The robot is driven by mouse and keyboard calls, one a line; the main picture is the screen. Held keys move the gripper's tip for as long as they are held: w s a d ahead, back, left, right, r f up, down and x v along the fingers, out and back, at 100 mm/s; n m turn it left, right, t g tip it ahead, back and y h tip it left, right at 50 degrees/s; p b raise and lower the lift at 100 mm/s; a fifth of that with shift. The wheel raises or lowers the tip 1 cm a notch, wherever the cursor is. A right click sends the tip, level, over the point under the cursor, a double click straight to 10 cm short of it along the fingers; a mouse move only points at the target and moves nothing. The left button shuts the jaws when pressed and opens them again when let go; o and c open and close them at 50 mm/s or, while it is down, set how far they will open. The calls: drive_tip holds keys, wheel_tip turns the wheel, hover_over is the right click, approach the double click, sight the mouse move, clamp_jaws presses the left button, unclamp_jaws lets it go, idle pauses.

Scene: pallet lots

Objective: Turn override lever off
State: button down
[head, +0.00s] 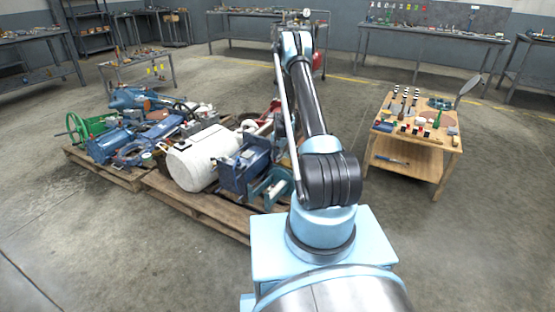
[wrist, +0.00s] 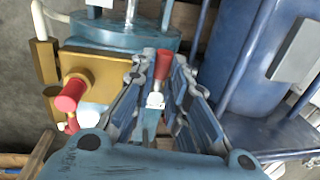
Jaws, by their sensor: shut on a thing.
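In the wrist view my gripper (wrist: 162,72) reaches forward with its two fingers on either side of a small lever with a red grip (wrist: 162,66) and a pale metal base. The fingers are shut on this lever. Left of it, a second red knob (wrist: 70,96) sticks out from a brass-coloured plate (wrist: 100,72) on a teal machine body. I see no label showing which one is the override lever. In the head view my arm hides the gripper and the lever, over the right end of the loaded pallet (head: 205,213).
A blue cylindrical machine (wrist: 245,60) stands close on the right in the wrist view. The pallets carry a white tank (head: 195,158), blue motors and a green handwheel (head: 77,127). A wooden bench (head: 385,148) with small parts stands to the right. Floor between is clear.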

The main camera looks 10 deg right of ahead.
drive_tip(key=shift+d, duration=0.1)
drive_tip(key=c, duration=1.6)
unclamp_jaws()
drive_tip(key=shift+o, duration=0.2)
drive_tip(key=shift+r, duration=0.15)
wheel_tip(320, 180, up, 12)
drive_tip(key=d, duration=0.1)
drive_tip(key=shift+s+f, duration=0.2)
drive_tip(key=shift+s, duration=0.25)
